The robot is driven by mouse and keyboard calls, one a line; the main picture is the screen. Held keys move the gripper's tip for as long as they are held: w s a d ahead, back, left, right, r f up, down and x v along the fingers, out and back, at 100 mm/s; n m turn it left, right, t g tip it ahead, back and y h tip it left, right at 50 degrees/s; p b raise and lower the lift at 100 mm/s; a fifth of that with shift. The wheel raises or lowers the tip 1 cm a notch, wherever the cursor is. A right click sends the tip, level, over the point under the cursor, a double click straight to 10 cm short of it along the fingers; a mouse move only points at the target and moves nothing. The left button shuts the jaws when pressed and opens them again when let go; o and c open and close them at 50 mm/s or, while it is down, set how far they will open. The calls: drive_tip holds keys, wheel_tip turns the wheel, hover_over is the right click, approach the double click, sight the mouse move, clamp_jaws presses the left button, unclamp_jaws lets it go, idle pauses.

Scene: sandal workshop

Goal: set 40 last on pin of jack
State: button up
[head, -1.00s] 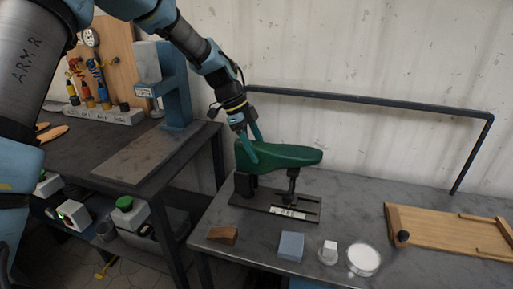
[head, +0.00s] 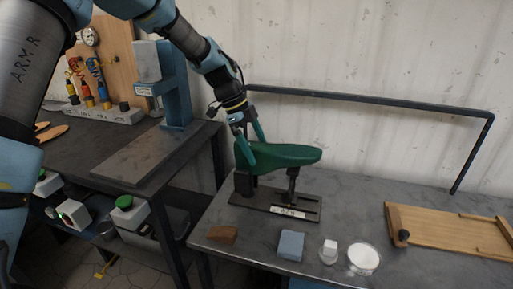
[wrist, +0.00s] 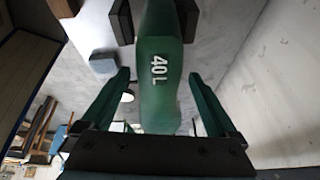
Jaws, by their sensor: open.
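The green last (head: 280,156) sits on the black jack (head: 275,200), its heel end at the back post and its long part over the front support. In the wrist view the last (wrist: 161,62) shows the white marking "40 L". My gripper (head: 253,153) is at the heel end of the last. In the wrist view my gripper (wrist: 160,90) is open, with one finger on each side of the last and gaps between. The pin itself is hidden under the last.
A brown wedge (head: 223,234), a blue-grey block (head: 291,245), a small white cube (head: 330,246) and a round white dish (head: 363,257) lie along the bench front. A wooden board (head: 450,231) is at right. A dark rail (head: 370,99) runs behind. A blue press (head: 175,88) stands at left.

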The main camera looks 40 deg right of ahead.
drive_tip(key=b+v, duration=0.2)
drive_tip(key=v, duration=0.8)
drive_tip(key=shift+w+r, duration=0.15)
drive_tip(key=shift+r, duration=0.15)
drive_tip(key=w+a+f+n+t, duration=0.1)
drive_tip(key=w+a+f+n, duration=0.15)
drive_tip(key=a+n, duration=0.45)
drive_tip(key=w+a+f+n+t+y, duration=0.1)
drive_tip(key=w+a+n, duration=0.2)
drive_tip(key=a, duration=0.7)
drive_tip(key=w+a+f+n+t, duration=0.2)
drive_tip(key=a+n, duration=0.3)
drive_tip(key=a, duration=0.4)
drive_tip(key=s+a+f+n, duration=0.1)
drive_tip(key=s+a+n, duration=0.2)
drive_tip(key=a+n, duration=0.4)
drive_tip(key=s+a+f+n+t+y, duration=0.1)
drive_tip(key=s+a+n, duration=0.3)
drive_tip(key=a, duration=0.9)
drive_tip(key=n, duration=0.3)
drive_tip(key=shift+a+f+n+y, duration=0.3)
drive_tip(key=shift+f+n, duration=0.1)
